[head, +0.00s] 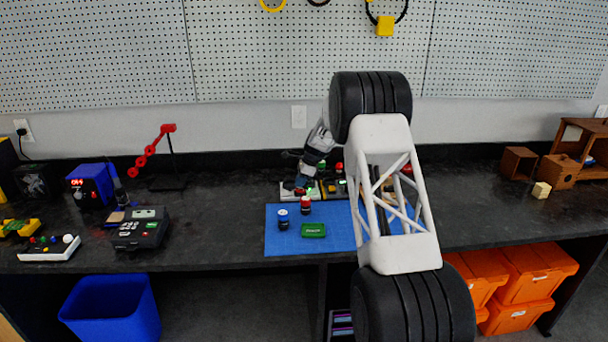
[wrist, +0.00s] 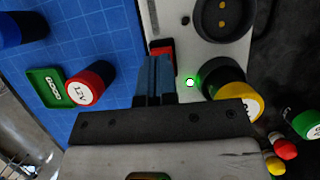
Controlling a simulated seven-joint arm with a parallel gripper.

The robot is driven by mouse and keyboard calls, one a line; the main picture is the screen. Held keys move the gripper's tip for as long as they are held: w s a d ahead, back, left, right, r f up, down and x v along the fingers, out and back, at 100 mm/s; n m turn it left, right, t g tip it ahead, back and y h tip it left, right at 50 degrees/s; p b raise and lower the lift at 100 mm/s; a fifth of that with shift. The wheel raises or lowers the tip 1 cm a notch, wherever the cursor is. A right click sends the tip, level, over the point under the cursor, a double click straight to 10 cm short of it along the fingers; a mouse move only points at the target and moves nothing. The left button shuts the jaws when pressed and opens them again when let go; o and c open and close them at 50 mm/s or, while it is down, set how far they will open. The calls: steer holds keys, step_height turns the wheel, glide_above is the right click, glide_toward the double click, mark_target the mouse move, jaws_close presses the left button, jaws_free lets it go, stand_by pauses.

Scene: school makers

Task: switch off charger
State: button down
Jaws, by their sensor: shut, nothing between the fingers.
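The charger (wrist: 180,14) is a white unit with a dark socket bay (wrist: 233,15) holding two gold contacts. A red rocker switch (wrist: 163,55) sits at its edge, beside the blue mat. A green light (wrist: 190,82) on the charger glows. In the head view the charger (head: 288,194) stands at the mat's back edge, partly hidden by my arm. My gripper (wrist: 155,62) is shut and empty, its fingertips right at the switch; I cannot tell whether they touch it.
Red, yellow and green-capped items crowd the wrist view's lower right. A black device (head: 141,229) stands left; the bench right is mostly clear.

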steer(key=shift+x, duration=0.85)
steer(key=shift+a+f+h, duration=0.2)
steer(key=shift+a+h, duration=0.1)
steer(key=shift+d+f, duration=0.1)
steer(key=shift+f, duration=0.1)
steer(key=shift+d, duration=0.2)
steer(key=shift+s+d, duration=0.1)
steer(key=shift+d, duration=0.55)
steer(key=shift+r, duration=0.2)
